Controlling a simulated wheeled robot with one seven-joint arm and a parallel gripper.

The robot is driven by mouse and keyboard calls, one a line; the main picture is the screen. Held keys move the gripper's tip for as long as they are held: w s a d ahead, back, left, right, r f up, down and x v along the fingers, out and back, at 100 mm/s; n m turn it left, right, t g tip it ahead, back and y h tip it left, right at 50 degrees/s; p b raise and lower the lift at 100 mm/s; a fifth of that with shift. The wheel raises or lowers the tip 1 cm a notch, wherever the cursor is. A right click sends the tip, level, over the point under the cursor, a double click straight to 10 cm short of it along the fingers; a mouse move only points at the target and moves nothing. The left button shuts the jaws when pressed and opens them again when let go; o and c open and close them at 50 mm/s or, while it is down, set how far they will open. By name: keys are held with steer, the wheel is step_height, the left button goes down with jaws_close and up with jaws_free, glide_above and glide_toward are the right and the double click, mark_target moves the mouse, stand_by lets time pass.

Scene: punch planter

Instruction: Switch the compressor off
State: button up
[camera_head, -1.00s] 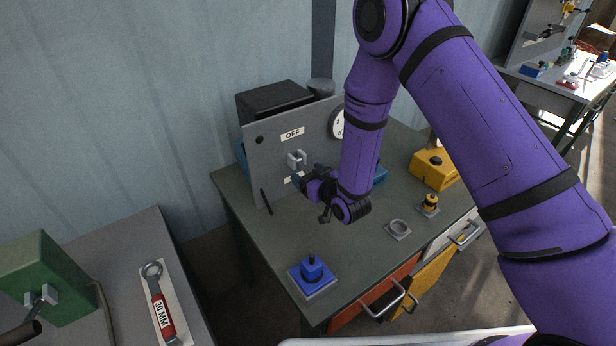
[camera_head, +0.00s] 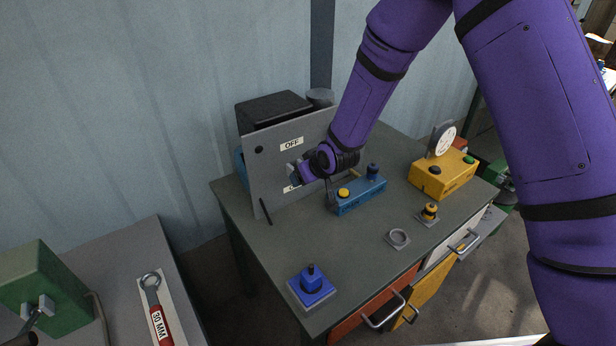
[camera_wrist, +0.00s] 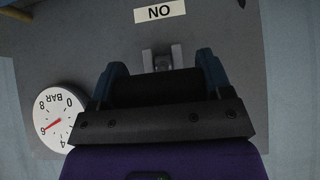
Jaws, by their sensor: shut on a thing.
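The grey compressor panel (camera_head: 270,178) stands upright on the desk, with an OFF label (camera_head: 291,144) high up and an ON label, partly covered in the head view. The ON label (camera_wrist: 160,12) shows upside down in the wrist view. My gripper (camera_head: 296,174) is at the panel between the labels. In the wrist view, my gripper's (camera_wrist: 160,78) blue fingers flank the black handle (camera_wrist: 155,90) of the switch, in front of its metal bracket (camera_wrist: 162,57). It is shut on that handle. The pressure gauge (camera_wrist: 60,115) needle points near 6.
On the desk (camera_head: 345,240) are a blue button box (camera_head: 360,198), a yellow box with a dial (camera_head: 443,178), a grey ring (camera_head: 398,238) and a blue knob block (camera_head: 312,285). A bench at left holds a green box (camera_head: 45,285) and a wrench (camera_head: 155,305).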

steer(key=shift+w+r, duration=0.1)
steer(key=shift+r, duration=0.05)
stand_by(0.3)
steer(key=o, duration=1.3)
steer(key=v, duration=1)
steer(key=shift+r, duration=0.4)
